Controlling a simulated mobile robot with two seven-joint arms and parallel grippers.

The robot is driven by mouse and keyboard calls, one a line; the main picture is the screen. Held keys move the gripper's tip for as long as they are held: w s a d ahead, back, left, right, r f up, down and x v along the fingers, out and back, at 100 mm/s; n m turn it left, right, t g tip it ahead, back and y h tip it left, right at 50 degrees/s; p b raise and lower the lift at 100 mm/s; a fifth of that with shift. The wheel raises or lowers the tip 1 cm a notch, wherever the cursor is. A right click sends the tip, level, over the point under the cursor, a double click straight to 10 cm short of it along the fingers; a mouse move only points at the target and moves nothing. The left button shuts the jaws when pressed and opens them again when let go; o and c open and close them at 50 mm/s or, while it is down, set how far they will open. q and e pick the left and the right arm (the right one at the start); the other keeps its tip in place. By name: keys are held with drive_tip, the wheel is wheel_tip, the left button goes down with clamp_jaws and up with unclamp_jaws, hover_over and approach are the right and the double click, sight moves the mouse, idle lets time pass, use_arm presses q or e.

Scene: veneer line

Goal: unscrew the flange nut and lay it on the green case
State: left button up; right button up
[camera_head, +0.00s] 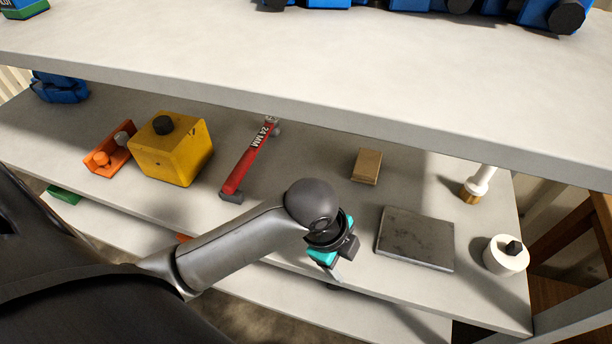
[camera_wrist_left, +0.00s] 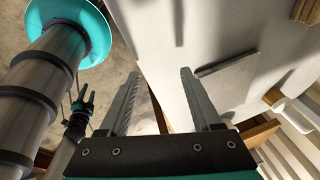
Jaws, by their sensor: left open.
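My left gripper (camera_head: 338,262) is over the front edge of the middle shelf, empty; in the left wrist view its two fingers (camera_wrist_left: 160,82) stand apart with nothing between them. I cannot make out a flange nut for certain. A green case-like box with lettering (camera_head: 24,9) is cut off at the upper left, on the upper shelf. Another green piece (camera_head: 65,195) lies low at the left, partly hidden. A small dark gripper-like shape, perhaps my right gripper (camera_wrist_left: 82,100), shows in the left wrist view.
The middle shelf holds an orange bracket (camera_head: 108,158), a yellow block (camera_head: 172,152), a red-handled tool (camera_head: 246,165), a small brown block (camera_head: 367,166) and a dark square plate (camera_head: 415,239). The upper shelf (camera_head: 300,70) overhangs its back. Shelf between the tool and plate is mostly clear.

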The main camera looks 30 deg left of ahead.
use_arm(q)
drive_tip(key=w+a+m, duration=0.1)
drive_tip(key=m, duration=0.1)
drive_tip(key=w+a+m, duration=0.2)
drive_tip(key=m, duration=0.1)
drive_tip(key=w+a+r+m+g+y, duration=0.1)
drive_tip(key=m, duration=0.1)
drive_tip(key=shift+w+a+m, duration=0.25)
drive_tip(key=shift+m, duration=0.05)
drive_tip(key=w+a+r+m, duration=0.1)
drive_tip(key=a+m, duration=0.1)
drive_tip(key=a, duration=0.1)
drive_tip(key=w+a+r+m+g+y, duration=0.1)
drive_tip(key=w+a+r+m, duration=0.1)
drive_tip(key=a, duration=0.1)
drive_tip(key=w+a+r+m, duration=0.1)
drive_tip(key=a+m, duration=0.1)
drive_tip(key=a, duration=0.1)
drive_tip(key=shift+w+a+r+m+g+y, duration=0.15)
drive_tip(key=shift+r+m+g+y, duration=0.1)
drive_tip(key=shift+m+g+y, duration=0.05)
wheel_tip(320, 180, down, 7)
drive_tip(key=shift+f+b, duration=0.2)
drive_tip(key=shift+b, duration=0.6)
clamp_jaws()
